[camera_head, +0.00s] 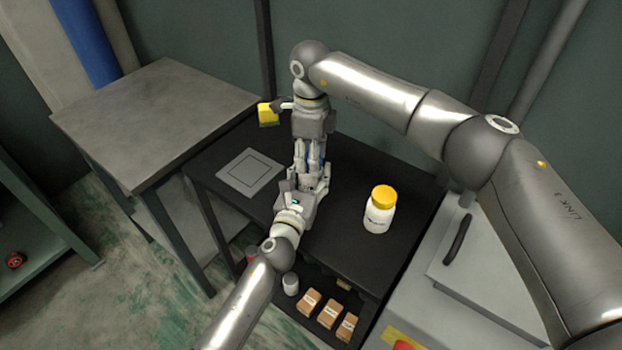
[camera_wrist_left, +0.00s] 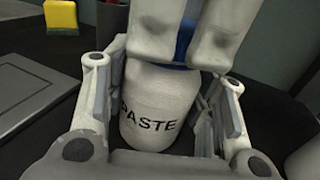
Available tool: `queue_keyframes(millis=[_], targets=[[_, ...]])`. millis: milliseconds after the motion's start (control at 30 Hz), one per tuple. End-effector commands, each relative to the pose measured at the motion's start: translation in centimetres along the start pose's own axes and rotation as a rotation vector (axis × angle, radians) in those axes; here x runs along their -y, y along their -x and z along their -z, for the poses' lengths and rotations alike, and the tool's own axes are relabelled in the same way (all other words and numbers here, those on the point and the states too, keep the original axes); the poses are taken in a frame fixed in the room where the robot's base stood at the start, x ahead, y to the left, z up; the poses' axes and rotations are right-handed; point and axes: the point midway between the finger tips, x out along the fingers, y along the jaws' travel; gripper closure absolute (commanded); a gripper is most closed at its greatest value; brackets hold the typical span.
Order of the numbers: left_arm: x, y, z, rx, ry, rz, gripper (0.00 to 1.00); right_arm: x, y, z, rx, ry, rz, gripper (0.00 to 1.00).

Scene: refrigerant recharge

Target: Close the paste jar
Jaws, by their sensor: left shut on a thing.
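The paste jar (camera_wrist_left: 155,118) is white and upright, with PASTE printed on its front, and fills the middle of the left wrist view. My left gripper (camera_head: 308,190) is shut on it, with fingers (camera_wrist_left: 158,105) along both sides of the body. A blue lid (camera_wrist_left: 185,48) shows at the jar's top, mostly hidden behind the fingers of my right gripper (camera_wrist_left: 183,45). In the head view my right gripper (camera_head: 309,165) points straight down over the jar, which is mostly hidden there. I cannot tell whether the right fingers grip the lid or how it sits.
A white bottle with a yellow cap (camera_head: 380,210) stands to the right on the black table (camera_head: 345,235). A grey square plate (camera_head: 250,172) lies to the left. A yellow sponge (camera_head: 268,115) is at the back. Cardboard boxes (camera_head: 328,313) sit on the shelf below.

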Motion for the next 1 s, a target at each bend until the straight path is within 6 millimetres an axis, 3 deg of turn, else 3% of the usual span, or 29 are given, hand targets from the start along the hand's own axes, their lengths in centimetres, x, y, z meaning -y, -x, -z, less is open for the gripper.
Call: queue_keyframes(millis=[167,567,1000], targets=[[0.0,0.0,0.0,0.000,0.000,0.000,1.00,0.0,0.0,0.0,0.000,0.000,0.000,0.33],[0.0,0.0,0.0,-0.001,0.000,0.000,1.00,0.1,0.7,0.0,0.001,0.000,0.001,0.33],[0.0,0.0,0.0,-0.001,0.000,0.000,1.00,0.1,9.1,0.0,0.001,-0.001,0.004,0.33]])
